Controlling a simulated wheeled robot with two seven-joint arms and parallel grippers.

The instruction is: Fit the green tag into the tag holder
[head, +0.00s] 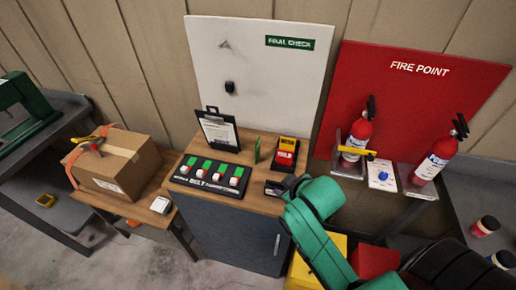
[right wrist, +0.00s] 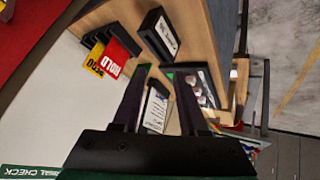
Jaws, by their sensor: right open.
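A thin green tag (head: 257,150) stands upright on the wooden cabinet top in the head view. It is between a clipboard stand and a rack with red and yellow tags; what supports it is unclear. A black block with a white label (right wrist: 160,33) sits near the cabinet edge in the right wrist view, possibly the tag holder. My right gripper (right wrist: 162,70) is open, its two dark fingers apart with nothing clearly between them. The clipboard (right wrist: 155,108) shows beyond them. The green tag is hard to make out in the wrist view. My left gripper is out of view.
The tag rack (head: 285,153) stands right of the green tag. A black panel with white buttons (head: 210,176) lies at front left. The white board (head: 210,60) rises behind. The red board with extinguishers (head: 355,80) is to the right, a cardboard box (head: 120,160) left.

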